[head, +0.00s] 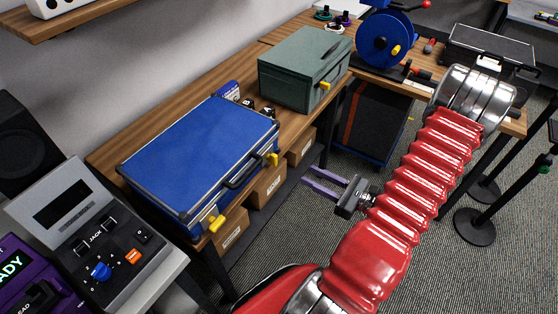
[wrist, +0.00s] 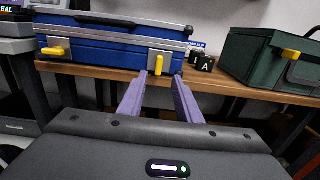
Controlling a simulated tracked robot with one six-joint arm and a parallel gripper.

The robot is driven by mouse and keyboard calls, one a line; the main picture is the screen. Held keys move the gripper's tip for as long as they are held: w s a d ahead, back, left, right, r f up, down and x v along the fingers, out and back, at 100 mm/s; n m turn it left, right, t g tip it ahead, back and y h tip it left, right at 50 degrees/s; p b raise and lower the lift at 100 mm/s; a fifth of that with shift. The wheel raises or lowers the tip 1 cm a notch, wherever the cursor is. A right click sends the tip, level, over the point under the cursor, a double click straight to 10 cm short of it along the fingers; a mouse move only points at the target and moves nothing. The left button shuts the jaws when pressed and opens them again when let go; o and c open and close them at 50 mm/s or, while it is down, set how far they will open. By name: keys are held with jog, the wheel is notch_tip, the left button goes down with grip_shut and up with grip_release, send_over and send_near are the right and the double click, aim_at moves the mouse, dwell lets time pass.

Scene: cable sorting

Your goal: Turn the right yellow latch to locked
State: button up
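A closed blue case (head: 195,155) lies on the wooden bench, its front edge facing me. Its right yellow latch (head: 272,159) sits near the front right corner; in the wrist view this latch (wrist: 159,66) points up and down. The left yellow latch (head: 216,224) lies sideways in the wrist view (wrist: 55,50). My gripper (head: 308,176) has two purple fingers, apart and empty, in front of the bench. In the wrist view the right latch shows between the fingertips (wrist: 160,77), but the head view shows a gap between fingers and latch.
A green box (head: 300,75) with a yellow latch stands right of the case. Small black blocks (wrist: 204,63) sit between them. Cardboard boxes (head: 268,185) rest on a shelf below the bench. A grey console (head: 105,235) stands at the left. The floor before the bench is open.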

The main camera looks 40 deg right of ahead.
aim_at(276, 159)
jog(key=shift+x, duration=6.3)
jog(key=shift+c, duration=0.4)
grip_shut()
jog(key=shift+a, duration=0.2)
jog(key=shift+d, duration=0.1)
